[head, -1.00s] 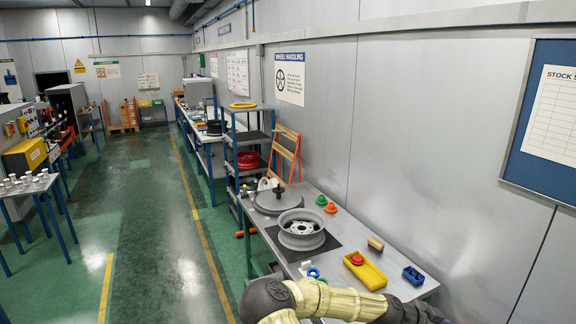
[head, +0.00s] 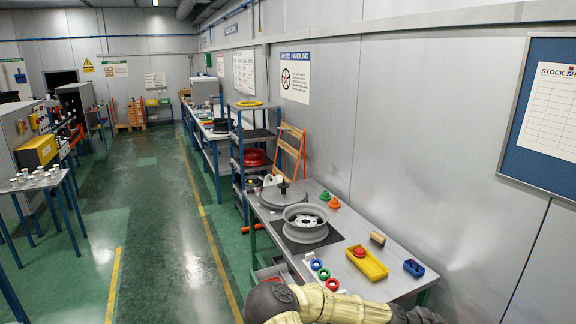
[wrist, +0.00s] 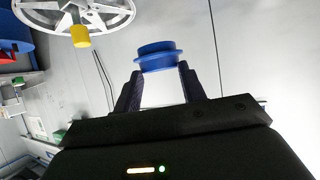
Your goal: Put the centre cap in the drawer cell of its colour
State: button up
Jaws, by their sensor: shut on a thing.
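My gripper (wrist: 160,68) is shut on a blue centre cap (wrist: 157,50), a round piece with a wider flange, held between the fingertips in the wrist view. Blue (head: 316,265), green (head: 323,274) and red (head: 332,284) ring-shaped pieces lie in a row at the bench's front edge. A grey drawer-like box with some red (head: 268,275) shows below that edge, partly cut off by my arm; its cells cannot be made out.
The bench (head: 350,228) carries a silver wheel rim (head: 305,222) on a dark mat, a yellow tray (head: 367,263) with a red piece, a blue holder (head: 414,267) and a wooden block (head: 378,238). The wall stands behind. Open floor (head: 165,240) lies left.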

jog(key=w+a+f+n+t+y+b, duration=0.2)
jog(key=a+f+n+t+b, duration=0.25)
jog(key=f, duration=0.65)
jog(key=w+a+f+n+t+y+b, duration=0.1)
jog(key=a+f+n+t+y+b, duration=0.35)
jog(key=f, duration=0.75)
jog(key=s+a+f+n+t+y+b, duration=0.1)
jog(key=a+f+n+b, duration=0.3)
jog(key=a, duration=0.5)
jog(key=s+a+f+n+t+y+b, duration=0.1)
jog(key=a+f+n+y+b, duration=0.3)
jog(key=a, duration=0.5)
notch_tip(320, 180, down, 3)
jog(key=shift+s+a+r+y, duration=0.1)
jog(key=shift+s+a+y, duration=0.3)
jog(key=shift+s, duration=0.1)
jog(key=shift+s+a, duration=0.1)
jog(key=shift+a, duration=0.05)
